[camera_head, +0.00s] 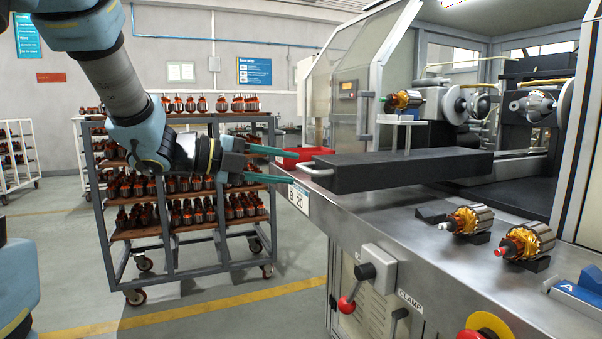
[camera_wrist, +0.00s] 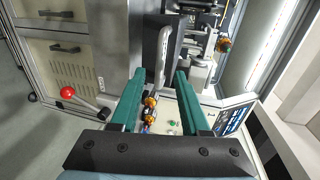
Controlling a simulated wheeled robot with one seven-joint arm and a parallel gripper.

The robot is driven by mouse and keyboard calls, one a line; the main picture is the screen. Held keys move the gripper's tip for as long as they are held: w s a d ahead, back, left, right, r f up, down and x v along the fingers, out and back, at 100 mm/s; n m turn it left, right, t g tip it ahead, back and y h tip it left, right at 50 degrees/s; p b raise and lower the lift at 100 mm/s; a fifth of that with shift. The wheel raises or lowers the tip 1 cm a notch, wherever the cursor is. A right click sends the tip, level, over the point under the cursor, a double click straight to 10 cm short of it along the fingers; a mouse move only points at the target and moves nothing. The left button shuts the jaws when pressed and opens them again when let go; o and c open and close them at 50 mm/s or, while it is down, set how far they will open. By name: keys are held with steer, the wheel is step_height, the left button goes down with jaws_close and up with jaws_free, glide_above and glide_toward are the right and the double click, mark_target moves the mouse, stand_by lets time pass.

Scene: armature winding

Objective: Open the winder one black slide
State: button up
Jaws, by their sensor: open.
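The black slide (camera_head: 400,170) is a long dark block on the winder's metal top. A pale bar handle (camera_head: 318,172) is on its left end; the handle also shows in the wrist view (camera_wrist: 165,45), just beyond the fingertips. An armature (camera_head: 404,99) sits on a white holder (camera_head: 402,120) on top of the slide. My gripper (camera_head: 308,165) is open and empty, with its teal fingers pointing right towards the handle. In the wrist view my gripper (camera_wrist: 160,73) has the handle roughly lined up with the gap between its fingers. I cannot tell whether they touch.
Two armatures (camera_head: 468,219) (camera_head: 526,240) rest on dark holders on the winder's metal top (camera_head: 400,215). A red tray (camera_head: 300,155) lies behind the fingers. A red-knobbed lever (camera_head: 347,304) is on the front panel. A rack (camera_head: 100,225) of armatures stands behind my arm.

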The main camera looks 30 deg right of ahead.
steer(key=v, duration=0.5)
steer(key=shift+a+r, duration=0.1)
steer(key=shift+a, duration=0.2)
